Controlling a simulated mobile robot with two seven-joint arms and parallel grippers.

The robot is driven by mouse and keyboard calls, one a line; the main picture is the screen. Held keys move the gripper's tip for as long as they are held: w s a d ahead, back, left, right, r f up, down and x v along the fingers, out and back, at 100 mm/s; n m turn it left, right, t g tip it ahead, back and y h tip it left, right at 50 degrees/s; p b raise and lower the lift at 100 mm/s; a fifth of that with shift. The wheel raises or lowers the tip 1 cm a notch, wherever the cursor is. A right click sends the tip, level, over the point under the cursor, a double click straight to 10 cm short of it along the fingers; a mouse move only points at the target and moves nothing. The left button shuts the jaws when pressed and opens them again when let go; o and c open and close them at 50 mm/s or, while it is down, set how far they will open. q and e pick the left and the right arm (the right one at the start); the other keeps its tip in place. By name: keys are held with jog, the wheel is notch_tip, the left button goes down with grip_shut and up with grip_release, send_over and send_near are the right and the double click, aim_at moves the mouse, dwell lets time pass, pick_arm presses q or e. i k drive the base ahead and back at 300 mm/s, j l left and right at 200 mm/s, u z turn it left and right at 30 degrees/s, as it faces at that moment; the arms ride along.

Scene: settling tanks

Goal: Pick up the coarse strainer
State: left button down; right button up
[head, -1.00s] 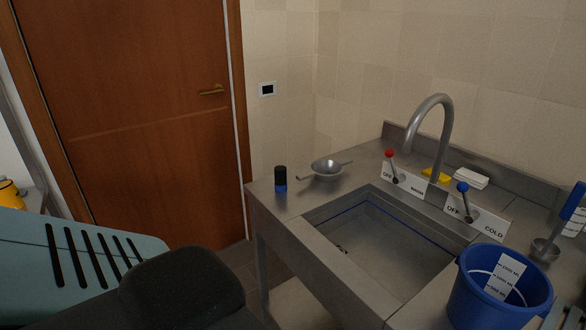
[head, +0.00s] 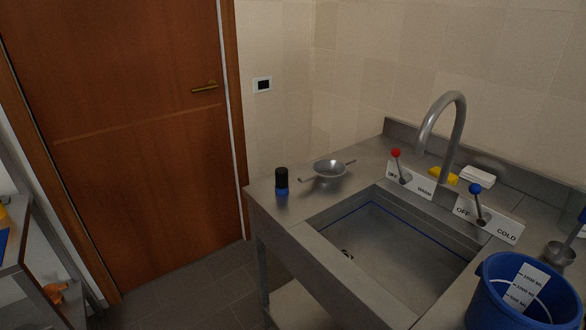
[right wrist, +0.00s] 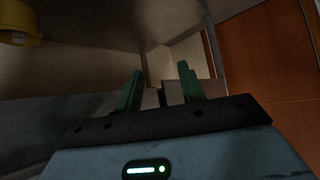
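A metal strainer (head: 329,170) with a round bowl and thin handles on two sides sits on the steel counter, at the back left of the sink in the head view. I cannot tell how coarse its mesh is. My right gripper (right wrist: 160,83) shows in the right wrist view with its two green fingers apart and nothing between them. It is away from the strainer, which is not in that view. My left gripper is not in view.
A black and blue bottle (head: 281,181) stands left of the strainer. The sink basin (head: 395,245) lies in front, with a tap (head: 455,130) behind. A blue bucket (head: 490,300) stands at the right. A shelf (head: 45,260) is at the far left.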

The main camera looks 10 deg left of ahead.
aim_at(328, 171)
jog(key=i+j, duration=0.15)
jog(key=j, duration=0.2)
jog(key=i+j, duration=0.15)
jog(key=j, duration=0.25)
jog(key=i+j, duration=0.1)
jog(key=j, duration=0.25)
jog(key=i+j, duration=0.15)
jog(key=j, duration=0.25)
jog(key=i+j+z, duration=0.15)
jog(key=j, duration=0.15)
jog(key=z, duration=1.15)
